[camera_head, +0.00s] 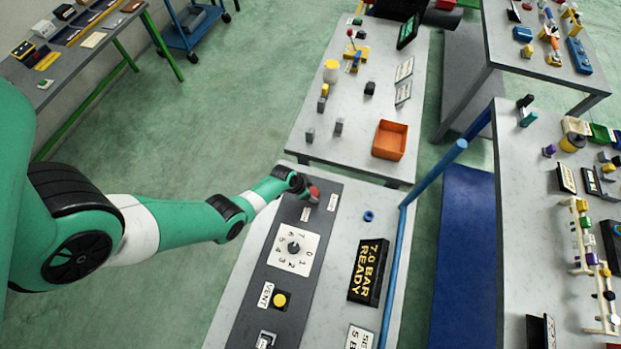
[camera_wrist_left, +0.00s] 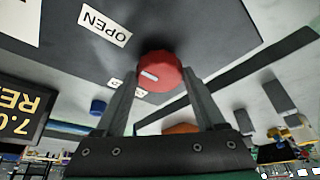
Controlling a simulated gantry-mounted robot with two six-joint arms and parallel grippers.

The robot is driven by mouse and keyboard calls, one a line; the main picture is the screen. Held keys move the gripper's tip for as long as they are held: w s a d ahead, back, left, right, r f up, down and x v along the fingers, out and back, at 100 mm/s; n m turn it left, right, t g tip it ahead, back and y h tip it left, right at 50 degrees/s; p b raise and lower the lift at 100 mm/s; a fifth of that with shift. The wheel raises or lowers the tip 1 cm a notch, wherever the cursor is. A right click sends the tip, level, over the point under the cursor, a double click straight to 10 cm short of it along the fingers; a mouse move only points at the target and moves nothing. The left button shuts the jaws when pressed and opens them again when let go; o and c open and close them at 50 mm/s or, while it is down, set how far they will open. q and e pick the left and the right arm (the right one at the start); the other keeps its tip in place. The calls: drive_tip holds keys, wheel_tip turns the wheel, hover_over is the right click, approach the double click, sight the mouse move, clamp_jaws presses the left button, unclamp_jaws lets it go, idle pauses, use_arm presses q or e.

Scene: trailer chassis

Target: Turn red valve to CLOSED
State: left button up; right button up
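The red valve (camera_head: 313,194) is a round knob at the far end of the dark panel (camera_head: 325,225). My left gripper (camera_head: 303,188) is at the valve, and its fingers are mostly hidden there by the wrist. In the left wrist view the valve (camera_wrist_left: 159,72) sits between the two fingertips (camera_wrist_left: 161,76), with no clear gap on either side. A short white mark on the knob points toward the left of that view. An OPEN label (camera_wrist_left: 104,26) lies up and left of the knob. A second label (camera_wrist_left: 126,85) is partly covered by a finger. My right gripper is not in view.
The panel also carries a numbered dial (camera_head: 293,247) and a yellow VENT button (camera_head: 279,300). A black "7.0 BAR READY" sign (camera_head: 370,271) and a blue ring (camera_head: 369,216) are to the right. A blue rail (camera_head: 398,255) runs along the bench's right side. An orange bin (camera_head: 389,140) stands beyond.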

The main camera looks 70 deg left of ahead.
use_arm(q)
drive_tip(key=c, duration=0.9)
drive_tip(key=shift+o, duration=0.2)
